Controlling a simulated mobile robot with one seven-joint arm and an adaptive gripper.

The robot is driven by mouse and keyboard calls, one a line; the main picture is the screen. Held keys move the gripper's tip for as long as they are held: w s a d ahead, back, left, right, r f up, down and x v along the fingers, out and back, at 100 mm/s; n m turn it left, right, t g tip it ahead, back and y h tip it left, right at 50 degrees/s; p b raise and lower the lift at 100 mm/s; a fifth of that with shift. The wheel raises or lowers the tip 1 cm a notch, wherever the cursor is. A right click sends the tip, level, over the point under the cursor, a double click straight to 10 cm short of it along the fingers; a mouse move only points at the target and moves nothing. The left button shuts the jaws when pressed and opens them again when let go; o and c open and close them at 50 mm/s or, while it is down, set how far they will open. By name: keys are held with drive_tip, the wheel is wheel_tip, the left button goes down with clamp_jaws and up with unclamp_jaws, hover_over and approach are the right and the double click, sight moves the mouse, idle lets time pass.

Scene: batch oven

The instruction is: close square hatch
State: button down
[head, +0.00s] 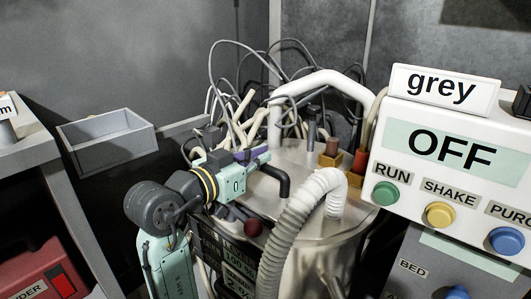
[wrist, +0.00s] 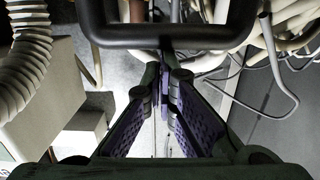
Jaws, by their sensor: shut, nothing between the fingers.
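My gripper (head: 248,155) is over the top of the metal vessel (head: 315,160), left of its middle in the head view. In the wrist view its purple-padded fingers (wrist: 165,68) are shut with nothing between them. A thick black bar bent like a handle (wrist: 170,42) crosses just beyond the fingertips there; I cannot tell whether they touch it. A black bent bar (head: 284,182) also shows beside my gripper in the head view. I cannot clearly make out the square hatch or how far open it is; my arm covers part of the vessel's left side.
A ribbed white hose (head: 290,230) rises in front of the vessel. Loose cables and pale pipes (head: 235,120) crowd behind my gripper. The control box (head: 450,140), labelled grey and OFF, stands at right. An empty grey tray (head: 108,140) is at left.

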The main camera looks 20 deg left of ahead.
drive_tip(key=shift+s+a+f, duration=0.1)
drive_tip(key=shift+s+f, duration=0.25)
drive_tip(key=shift+f, duration=0.5)
